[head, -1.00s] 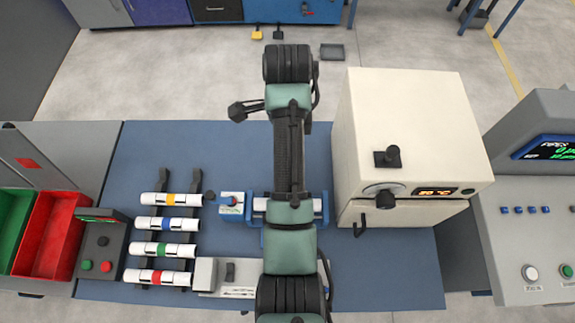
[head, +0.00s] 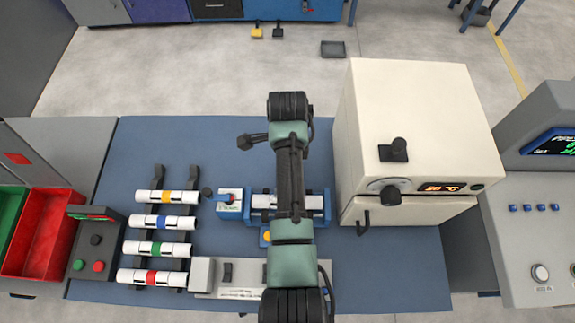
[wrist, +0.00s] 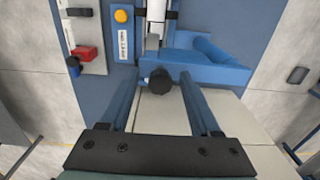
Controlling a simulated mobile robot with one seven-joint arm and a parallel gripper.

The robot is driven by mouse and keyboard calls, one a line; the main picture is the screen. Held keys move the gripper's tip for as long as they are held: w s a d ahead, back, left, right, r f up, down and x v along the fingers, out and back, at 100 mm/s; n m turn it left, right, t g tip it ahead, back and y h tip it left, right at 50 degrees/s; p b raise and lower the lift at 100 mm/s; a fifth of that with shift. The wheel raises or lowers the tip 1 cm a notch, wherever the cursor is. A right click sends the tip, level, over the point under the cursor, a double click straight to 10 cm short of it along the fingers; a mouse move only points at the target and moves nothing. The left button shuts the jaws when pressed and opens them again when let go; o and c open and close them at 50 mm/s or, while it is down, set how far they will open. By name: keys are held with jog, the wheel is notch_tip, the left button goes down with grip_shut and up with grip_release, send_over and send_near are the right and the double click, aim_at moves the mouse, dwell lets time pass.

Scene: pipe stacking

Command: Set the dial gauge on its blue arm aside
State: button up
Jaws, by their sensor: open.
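The wrist view shows a blue arm (wrist: 215,72) reaching across a blue fixture, with a dark round knob-like piece (wrist: 160,82) at its front. This looks like the dial gauge end, but no dial face is visible. My gripper (wrist: 159,72) is open, its two fingers on either side of the dark piece; contact is not clear. A white pipe (wrist: 153,42) lies just beyond the blue arm. In the head view the fixture's pipe (head: 263,202) shows partly, and my arm hides the gripper and gauge.
The cream oven (head: 410,120) stands close to the fixture's right. A rack with several banded pipes (head: 165,223) is at left. A small lever box (head: 229,206) sits beside the fixture. The far left of the blue table (head: 200,140) is clear.

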grip_shut()
dwell(0.3)
dwell(1.2)
